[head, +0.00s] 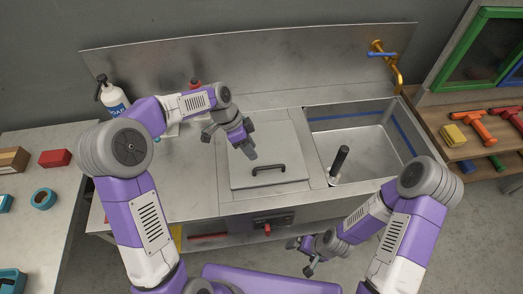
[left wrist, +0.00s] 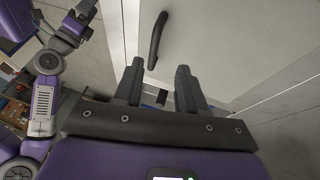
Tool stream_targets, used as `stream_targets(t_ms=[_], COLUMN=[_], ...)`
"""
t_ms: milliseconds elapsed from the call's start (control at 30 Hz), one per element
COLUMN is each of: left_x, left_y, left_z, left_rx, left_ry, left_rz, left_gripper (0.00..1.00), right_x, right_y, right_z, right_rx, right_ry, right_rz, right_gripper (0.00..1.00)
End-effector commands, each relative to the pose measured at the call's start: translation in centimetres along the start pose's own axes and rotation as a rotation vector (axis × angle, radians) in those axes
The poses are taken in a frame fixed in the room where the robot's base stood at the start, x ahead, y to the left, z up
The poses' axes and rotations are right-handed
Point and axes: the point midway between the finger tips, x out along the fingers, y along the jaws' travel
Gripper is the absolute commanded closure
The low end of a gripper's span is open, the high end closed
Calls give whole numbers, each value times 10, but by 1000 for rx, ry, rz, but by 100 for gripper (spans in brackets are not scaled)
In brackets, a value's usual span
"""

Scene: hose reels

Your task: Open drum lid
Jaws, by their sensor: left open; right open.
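A square metal lid (head: 240,178) with a black bar handle (head: 268,169) lies shut and flat in the steel counter, left of the sink. My left gripper (head: 249,153) is above the lid, pointing down, behind and left of the handle. In the left wrist view my left gripper (left wrist: 158,78) has its two fingers apart with nothing between them. The handle (left wrist: 157,40) shows beyond the fingertips there, apart from them, on the pale lid (left wrist: 190,35). My right gripper (head: 305,256) is open and low, in front of the counter.
The sink (head: 375,143) is right of the lid, with a black upright cylinder (head: 339,162) at its left side and a brass tap (head: 396,72) behind. A soap bottle (head: 113,97) stands at the back left. A panel with a red knob (head: 268,229) is below the lid.

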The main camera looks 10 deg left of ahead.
Motion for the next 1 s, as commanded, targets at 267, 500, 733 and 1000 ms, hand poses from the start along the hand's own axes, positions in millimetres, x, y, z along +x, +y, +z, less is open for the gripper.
stream_targets(t_ms=[267, 500, 733, 1000], left_x=[40, 68, 73, 73], left_y=[1, 1, 0, 0], left_z=[1, 0, 0, 0], left_rx=[3, 3, 2, 1], left_ry=[-2, -1, 0, 0], left_rz=[4, 2, 0, 0], left_gripper=[60, 60, 60, 83], right_x=[7, 11, 11, 11], right_y=[3, 4, 4, 4], right_z=[1, 0, 0, 0], right_rx=[1, 0, 0, 0], right_ry=[-2, -1, -1, -1], right_rz=[0, 0, 0, 0], right_gripper=[4, 4, 4, 4])
